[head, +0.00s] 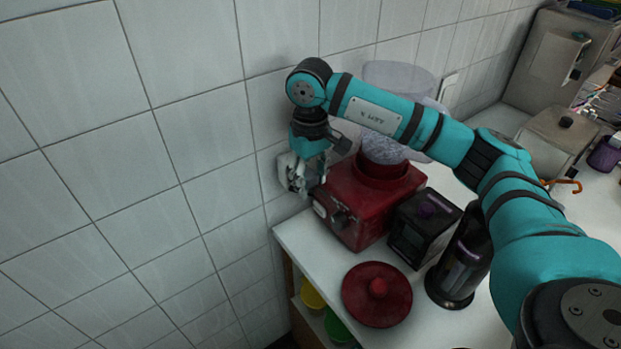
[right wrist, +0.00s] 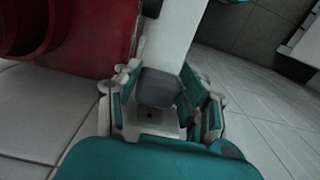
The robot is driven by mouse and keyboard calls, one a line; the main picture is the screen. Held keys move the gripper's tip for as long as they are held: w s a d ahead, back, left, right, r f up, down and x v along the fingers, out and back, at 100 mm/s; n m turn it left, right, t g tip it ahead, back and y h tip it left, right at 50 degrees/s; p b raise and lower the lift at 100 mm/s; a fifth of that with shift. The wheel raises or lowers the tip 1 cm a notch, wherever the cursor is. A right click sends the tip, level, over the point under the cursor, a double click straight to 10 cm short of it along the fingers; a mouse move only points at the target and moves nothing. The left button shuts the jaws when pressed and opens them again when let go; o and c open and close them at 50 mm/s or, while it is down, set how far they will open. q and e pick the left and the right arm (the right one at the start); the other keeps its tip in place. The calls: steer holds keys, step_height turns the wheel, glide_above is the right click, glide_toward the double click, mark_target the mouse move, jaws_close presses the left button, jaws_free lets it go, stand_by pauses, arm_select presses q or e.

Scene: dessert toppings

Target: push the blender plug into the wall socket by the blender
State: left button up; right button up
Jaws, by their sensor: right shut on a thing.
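The red blender base (head: 362,200) stands on the counter by the tiled wall, its clear jar partly behind my right arm. A white wall socket (head: 284,172) is on the wall left of the blender, largely covered by my right gripper (head: 306,178). In the right wrist view my right gripper (right wrist: 160,98) is shut on a dark grey block, the plug (right wrist: 158,86). The blender's red side (right wrist: 95,35) shows close by in that view. The plug's prongs are hidden, and I cannot tell whether it touches the socket. My left gripper is not in view.
A red lid (head: 377,293) lies at the front of the white counter (head: 300,238). A small dark box-shaped appliance (head: 424,228) and a black bottle-like device (head: 462,262) stand right of the blender. Another wall plate (head: 448,88) is farther back.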

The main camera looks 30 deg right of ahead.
mark_target(307, 174)
steer(key=shift+w, duration=0.55)
steer(key=o, duration=1.3)
steer(key=shift+r, duration=0.1)
step_height(307, 174, up, 12)
steer(key=shift+f, duration=0.1)
steer(key=shift+a, duration=0.1)
